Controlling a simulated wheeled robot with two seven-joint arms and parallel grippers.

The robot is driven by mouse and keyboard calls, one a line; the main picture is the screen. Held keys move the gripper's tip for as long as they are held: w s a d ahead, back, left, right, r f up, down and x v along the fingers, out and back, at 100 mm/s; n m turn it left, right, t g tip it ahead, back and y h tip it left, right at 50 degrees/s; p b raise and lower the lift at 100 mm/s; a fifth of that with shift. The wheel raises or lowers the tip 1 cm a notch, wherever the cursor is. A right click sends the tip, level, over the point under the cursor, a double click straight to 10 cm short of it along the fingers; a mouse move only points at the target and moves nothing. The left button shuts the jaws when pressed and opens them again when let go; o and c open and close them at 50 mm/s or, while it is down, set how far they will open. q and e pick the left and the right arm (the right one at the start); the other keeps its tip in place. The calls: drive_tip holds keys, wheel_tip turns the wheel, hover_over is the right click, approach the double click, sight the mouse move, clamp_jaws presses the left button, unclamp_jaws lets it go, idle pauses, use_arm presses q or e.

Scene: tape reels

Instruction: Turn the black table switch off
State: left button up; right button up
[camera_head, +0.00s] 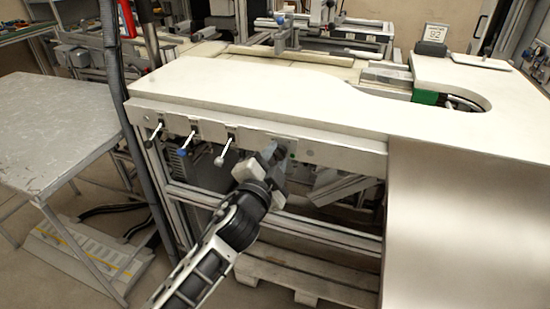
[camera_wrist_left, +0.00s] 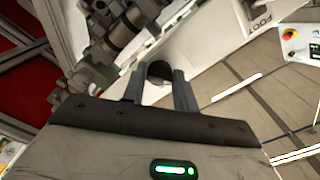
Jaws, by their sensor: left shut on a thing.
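My left gripper (camera_head: 272,162) reaches up to the front panel below the table's edge, right of the levers. In the left wrist view its two fingers (camera_wrist_left: 159,88) are closed around a round black knob (camera_wrist_left: 158,70), which I take to be the black table switch. The knob stands out from a pale panel marked "FOOT" (camera_wrist_left: 264,19). In the head view the gripper hides the knob, so its turned position cannot be told. My right gripper is not in view.
Levers with black (camera_head: 155,133), blue (camera_head: 187,146) and white (camera_head: 225,150) ends hang from the panel left of the gripper. The white table (camera_head: 250,90) has a clear top. A grey side table (camera_head: 50,125) stands left. A pallet (camera_head: 300,278) lies below.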

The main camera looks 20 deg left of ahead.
use_arm(q)
drive_tip(key=o, duration=1)
drive_tip(key=shift+c, duration=0.2)
drive_tip(key=s+b, duration=0.1)
drive_tip(key=s, duration=1.5)
drive_tip(key=shift+a+b, duration=0.25)
drive_tip(key=shift+b, duration=0.05)
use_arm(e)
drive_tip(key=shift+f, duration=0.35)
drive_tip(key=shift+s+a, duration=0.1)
use_arm(q)
drive_tip(key=s+d+f+n+g+h+p, duration=0.1)
drive_tip(key=s+f+n+g+p, duration=0.1)
drive_tip(key=f, duration=0.5)
drive_tip(key=s+d+f+n+g+h+p, duration=0.1)
drive_tip(key=s+f+n+g+h, duration=0.1)
drive_tip(key=s+f+n+g, duration=0.3)
wheel_tip(320, 180, down, 3)
drive_tip(key=shift+s+d+f+n+p, duration=0.15)
drive_tip(key=shift+s+d+n+p, duration=0.2)
drive_tip(key=shift+s+n, duration=0.55)
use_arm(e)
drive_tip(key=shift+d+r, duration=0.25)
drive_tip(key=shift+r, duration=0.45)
